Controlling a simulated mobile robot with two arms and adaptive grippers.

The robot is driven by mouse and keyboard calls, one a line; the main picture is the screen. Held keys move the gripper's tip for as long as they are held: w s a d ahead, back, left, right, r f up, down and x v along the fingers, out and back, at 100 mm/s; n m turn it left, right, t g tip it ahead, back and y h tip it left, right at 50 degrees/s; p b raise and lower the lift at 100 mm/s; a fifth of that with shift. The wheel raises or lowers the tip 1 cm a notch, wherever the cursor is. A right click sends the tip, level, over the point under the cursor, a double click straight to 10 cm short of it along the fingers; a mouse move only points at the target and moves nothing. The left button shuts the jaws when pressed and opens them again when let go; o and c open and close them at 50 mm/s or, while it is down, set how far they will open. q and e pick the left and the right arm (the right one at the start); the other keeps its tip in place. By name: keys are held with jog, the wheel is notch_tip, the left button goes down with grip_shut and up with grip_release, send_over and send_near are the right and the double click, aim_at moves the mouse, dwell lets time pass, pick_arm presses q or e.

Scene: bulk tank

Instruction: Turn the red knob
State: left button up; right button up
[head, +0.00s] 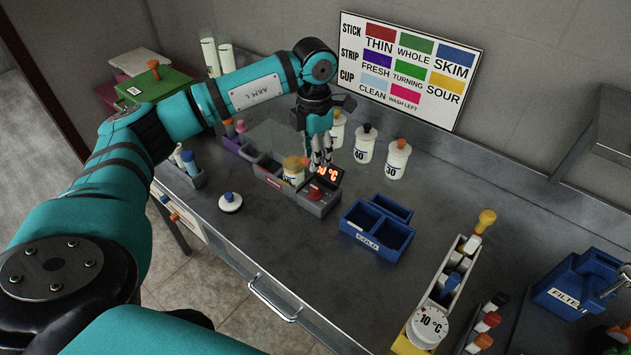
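The red knob (316,194) sits on the front part of a small dark grey heater unit (322,207). The unit's lit red display, reading in °C, is just behind the knob and partly covered by my fingers. My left gripper (320,164) points down over the display, just behind and above the knob. Its fingers look close together, and I cannot tell how far apart they are or whether they touch the unit. Nothing is visibly held. My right gripper is out of view.
A jar with an orange lid (293,170) stands left of the display. White bottles (364,146) stand behind. Clear worktop lies in front of the unit.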

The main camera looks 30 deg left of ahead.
aim_at(315, 188)
pick_arm(q)
notch_tip(315, 188, down, 10)
jog(key=shift+w+r+p, duration=0.1)
jog(key=shift+r+p, duration=0.1)
jog(key=shift+p, duration=0.8)
jog(key=shift+f, duration=0.5)
jog(key=c, duration=0.6)
grip_shut()
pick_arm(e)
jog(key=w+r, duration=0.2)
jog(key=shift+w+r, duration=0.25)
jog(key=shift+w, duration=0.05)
